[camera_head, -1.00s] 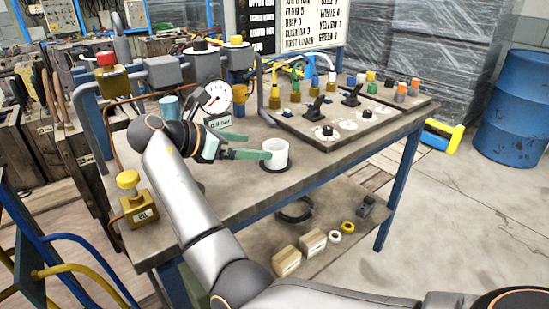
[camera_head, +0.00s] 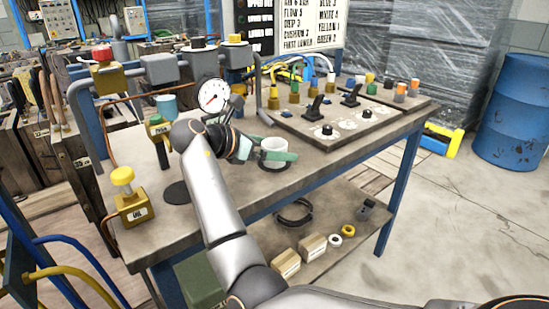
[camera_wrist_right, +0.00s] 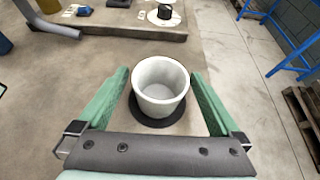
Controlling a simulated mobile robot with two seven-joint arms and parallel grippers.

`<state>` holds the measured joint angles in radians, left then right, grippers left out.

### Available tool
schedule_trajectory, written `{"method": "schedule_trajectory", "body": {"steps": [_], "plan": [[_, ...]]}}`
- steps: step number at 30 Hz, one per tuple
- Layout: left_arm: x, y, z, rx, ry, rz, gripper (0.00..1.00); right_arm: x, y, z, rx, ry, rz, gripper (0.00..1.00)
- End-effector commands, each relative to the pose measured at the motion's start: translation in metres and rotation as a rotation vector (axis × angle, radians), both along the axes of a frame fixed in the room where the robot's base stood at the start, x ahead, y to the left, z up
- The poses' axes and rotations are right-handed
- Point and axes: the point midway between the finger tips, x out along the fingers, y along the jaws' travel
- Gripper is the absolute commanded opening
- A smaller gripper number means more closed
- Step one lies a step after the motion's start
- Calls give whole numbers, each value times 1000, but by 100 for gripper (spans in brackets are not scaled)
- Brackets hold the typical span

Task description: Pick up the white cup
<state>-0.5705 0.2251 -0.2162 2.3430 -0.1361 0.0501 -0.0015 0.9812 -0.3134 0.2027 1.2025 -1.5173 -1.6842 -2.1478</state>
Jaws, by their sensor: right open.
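The white cup (camera_head: 273,148) stands upright on a dark round pad (camera_head: 272,166) on the workbench (camera_head: 330,160). In the right wrist view the cup (camera_wrist_right: 160,86) sits between the two green fingers, with its open mouth towards the camera, on the black pad (camera_wrist_right: 157,118). My right gripper (camera_head: 274,152) is open, with its green fingers on either side of the cup; a small gap shows on each side in the wrist view (camera_wrist_right: 158,85). One finger hides part of the cup in the head view. My left gripper is not in view.
A control panel (camera_head: 340,142) with knobs and levers lies behind the cup to the right. A pressure gauge (camera_head: 213,95), a blue-grey cup (camera_head: 167,105) and a yellow-knobbed valve (camera_head: 131,200) stand to the left. A lower shelf (camera_head: 335,215) holds boxes and rings.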

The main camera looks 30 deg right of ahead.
Motion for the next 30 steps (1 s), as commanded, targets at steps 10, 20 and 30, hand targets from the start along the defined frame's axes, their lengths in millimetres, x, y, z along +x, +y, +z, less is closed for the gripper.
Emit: {"method": "schedule_trajectory", "body": {"steps": [10,20,30], "plan": [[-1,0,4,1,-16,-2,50,0,-2,-1,1,0,0,94],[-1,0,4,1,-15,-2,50,0,-2,-1,1,0,0,57],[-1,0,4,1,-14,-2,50,0,-1,-1,1,0,0,19]]}}
